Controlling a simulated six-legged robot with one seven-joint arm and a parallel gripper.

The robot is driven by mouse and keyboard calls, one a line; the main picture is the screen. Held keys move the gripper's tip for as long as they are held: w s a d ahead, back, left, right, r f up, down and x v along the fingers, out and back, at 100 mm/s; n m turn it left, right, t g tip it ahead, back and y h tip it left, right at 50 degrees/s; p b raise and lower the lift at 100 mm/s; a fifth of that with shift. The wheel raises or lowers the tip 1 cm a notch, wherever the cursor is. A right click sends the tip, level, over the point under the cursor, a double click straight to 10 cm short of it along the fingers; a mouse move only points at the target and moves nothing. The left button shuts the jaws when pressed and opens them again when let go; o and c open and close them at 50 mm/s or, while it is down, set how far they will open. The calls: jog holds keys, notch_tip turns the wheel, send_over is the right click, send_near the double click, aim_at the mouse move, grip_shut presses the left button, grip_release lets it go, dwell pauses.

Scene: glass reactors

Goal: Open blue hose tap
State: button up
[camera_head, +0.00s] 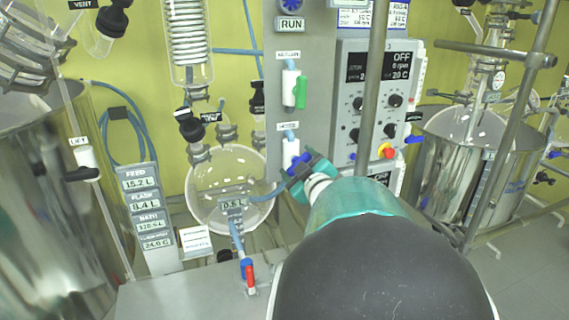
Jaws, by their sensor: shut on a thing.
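The blue hose tap has a white body (290,149) and a blue handle (299,161). It is the lower of two taps on the grey upright panel, with a blue hose piece at its top. My gripper (306,170) is at this tap, shut on the blue handle. The fingers cover part of the handle, so its exact angle is hard to tell. My teal and black arm fills the lower right middle and hides what lies behind it.
A tap with a green handle (300,92) sits just above. A round glass flask (230,185) hangs close on the left, with a red-handled tap (249,277) below. A control box (379,100) and a vertical metal rod (373,90) stand close on the right.

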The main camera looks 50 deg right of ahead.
jog(key=n, duration=0.4)
jog(key=shift+w+n, duration=0.1)
jog(key=shift+n, duration=2.5)
jog(key=o, duration=1)
jog(key=shift+f, duration=0.1)
jog(key=shift+a, duration=0.1)
